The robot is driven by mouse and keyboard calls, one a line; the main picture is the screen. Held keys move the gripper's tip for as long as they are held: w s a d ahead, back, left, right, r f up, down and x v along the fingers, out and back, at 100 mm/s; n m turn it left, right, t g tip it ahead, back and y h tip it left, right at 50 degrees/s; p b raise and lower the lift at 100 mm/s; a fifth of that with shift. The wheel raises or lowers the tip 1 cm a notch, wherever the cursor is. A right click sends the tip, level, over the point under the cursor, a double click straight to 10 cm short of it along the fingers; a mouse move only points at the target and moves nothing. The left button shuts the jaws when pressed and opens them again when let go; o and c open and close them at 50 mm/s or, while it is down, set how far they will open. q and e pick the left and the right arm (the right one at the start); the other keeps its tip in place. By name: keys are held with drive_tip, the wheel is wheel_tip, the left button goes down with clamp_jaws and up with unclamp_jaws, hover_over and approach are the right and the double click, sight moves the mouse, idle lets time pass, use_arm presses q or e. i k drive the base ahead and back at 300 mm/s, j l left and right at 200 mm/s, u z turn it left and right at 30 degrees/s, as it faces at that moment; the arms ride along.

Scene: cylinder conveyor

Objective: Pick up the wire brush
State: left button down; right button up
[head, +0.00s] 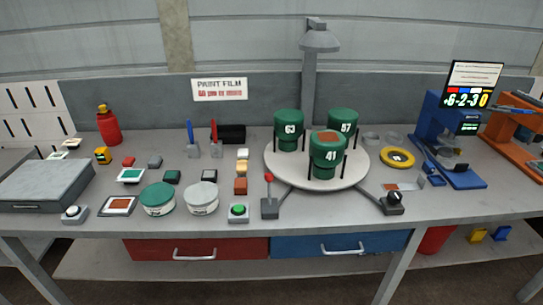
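I cannot tell for sure which thing is the wire brush. Two tools with grey lower ends are upright at the back left of the bench: a blue-handled tool (190,137) and a red-handled tool (214,137). A small brown and light piece (403,186) lies right of the turntable. Bristles are too small to make out on any of them. Neither of my grippers shows in the head view.
Green cylinders marked 63 (288,130), 57 (343,122) and 41 (327,155) stand on a round white turntable (282,168). Two round tubs (157,203) and small blocks fill the left front. A yellow ring (397,157) and a blue stand (432,118) are at right.

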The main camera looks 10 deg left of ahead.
sight(242, 165)
drive_tip(key=i+l+u, duration=0.3)
drive_tip(key=i, duration=0.25)
drive_tip(key=i+l+u, duration=0.3)
drive_tip(key=i, duration=0.2)
drive_tip(key=l, duration=0.05)
